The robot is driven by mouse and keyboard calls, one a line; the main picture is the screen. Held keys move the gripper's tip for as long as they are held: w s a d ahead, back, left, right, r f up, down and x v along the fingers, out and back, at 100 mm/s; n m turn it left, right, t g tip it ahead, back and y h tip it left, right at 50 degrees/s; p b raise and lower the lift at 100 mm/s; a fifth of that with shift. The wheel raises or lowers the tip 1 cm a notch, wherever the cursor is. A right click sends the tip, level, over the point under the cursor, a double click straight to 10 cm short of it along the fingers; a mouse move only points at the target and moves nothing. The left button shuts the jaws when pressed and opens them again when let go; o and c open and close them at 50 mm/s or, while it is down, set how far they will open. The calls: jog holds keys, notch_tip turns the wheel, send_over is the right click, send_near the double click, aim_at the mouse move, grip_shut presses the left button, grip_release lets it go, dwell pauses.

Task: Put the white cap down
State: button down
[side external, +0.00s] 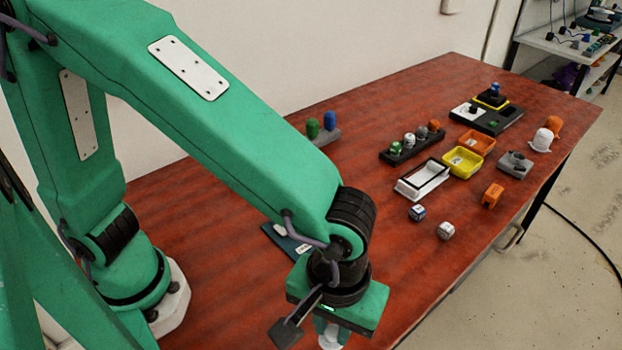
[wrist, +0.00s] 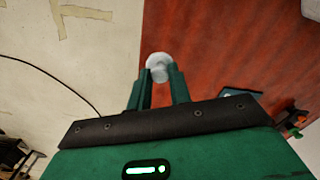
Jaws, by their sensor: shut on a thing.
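A white cap (wrist: 158,64) is between the fingertips of my gripper (wrist: 159,76) in the wrist view. My gripper is shut on it. The cap is near the red-brown table's edge in that view; I cannot tell whether it touches the table. In the side external view my gripper (side external: 329,338) is at the bottom, low at the table's front edge, and a bit of the white cap (side external: 329,344) shows under it, cut off by the frame. Another white cap-like thing (side external: 541,140) stands at the table's far right, beside an orange one (side external: 554,124).
The table (side external: 400,255) is bare between my gripper and a white tray (side external: 422,181). Yellow (side external: 466,163) and orange (side external: 478,140) bins and a dark rack (side external: 411,145) stand farther back. A dark flat item (side external: 285,240) lies behind my gripper.

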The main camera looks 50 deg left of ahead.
jog(key=shift+s+d+f, duration=0.15)
jog(key=shift+s, duration=0.15)
jog(key=shift+w, duration=0.1)
jog(key=w+a+f, duration=0.1)
jog(key=w+f, duration=0.1)
jog(key=w, duration=0.1)
jog(key=w+a+f, duration=0.1)
jog(key=w+f, duration=0.1)
jog(key=w, duration=0.2)
jog(key=w+a+f, duration=0.1)
jog(key=w+f, duration=0.2)
jog(key=w, duration=0.1)
jog(key=shift+w+a, duration=0.1)
jog(key=shift+f, duration=1.95)
jog(key=shift+f, duration=0.1)
jog(key=c, duration=1.3)
grip_release()
